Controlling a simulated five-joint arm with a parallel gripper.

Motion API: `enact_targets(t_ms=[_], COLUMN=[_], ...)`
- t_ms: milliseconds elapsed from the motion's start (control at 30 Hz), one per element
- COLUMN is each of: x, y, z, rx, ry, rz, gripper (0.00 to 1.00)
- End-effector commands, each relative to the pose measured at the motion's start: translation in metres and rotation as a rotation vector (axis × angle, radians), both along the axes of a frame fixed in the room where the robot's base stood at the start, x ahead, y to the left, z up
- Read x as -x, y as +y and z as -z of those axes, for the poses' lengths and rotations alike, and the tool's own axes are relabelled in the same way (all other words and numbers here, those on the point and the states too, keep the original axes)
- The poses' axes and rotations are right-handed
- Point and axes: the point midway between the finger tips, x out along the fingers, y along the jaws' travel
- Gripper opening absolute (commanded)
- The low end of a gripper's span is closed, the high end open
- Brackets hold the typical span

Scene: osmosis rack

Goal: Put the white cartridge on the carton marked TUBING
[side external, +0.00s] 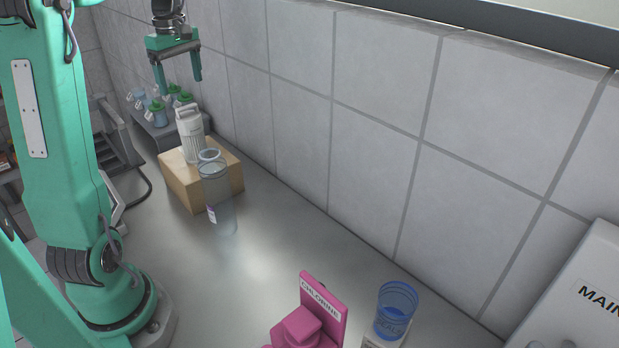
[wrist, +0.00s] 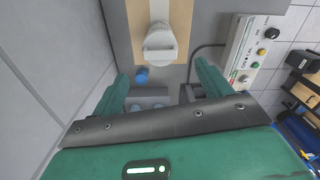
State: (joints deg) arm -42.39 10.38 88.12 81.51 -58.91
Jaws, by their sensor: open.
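The white cartridge (side external: 190,135) stands upright on top of a tan carton (side external: 187,184), behind a clear cylinder in the side external view. In the wrist view the cartridge (wrist: 160,45) is seen from above with its handle, on the carton (wrist: 140,14). No TUBING lettering is readable on the carton in either view. My gripper (side external: 181,88) is open and empty. It hangs above and beyond the cartridge, apart from it. In the wrist view its two green fingers (wrist: 165,83) are spread, with the cartridge ahead of them.
A clear cylinder (side external: 216,188) stands in front of the carton. Bottles with green caps (side external: 157,112) sit on a grey stand behind it. A pink CHLORINE holder (side external: 322,308) and a blue cup (side external: 396,309) are at the front. A tiled wall runs along the right.

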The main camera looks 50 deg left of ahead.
Motion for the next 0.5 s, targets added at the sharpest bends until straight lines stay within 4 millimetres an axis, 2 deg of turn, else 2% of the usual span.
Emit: enact_targets(t_ms=[167, 267, 367, 500], x=[-0.001, -0.002, -0.004, -0.004], y=[-0.004, -0.014, -0.032, -0.068], z=[-0.001, -0.003, -0.006, -0.01], rx=[-0.004, -0.012, -0.027, -0.061], ry=[-0.004, -0.013, -0.029, -0.064], rz=[0.016, 0.062, 0.141, 0.312], gripper=[0.78, 0.78, 0.78, 0.78])
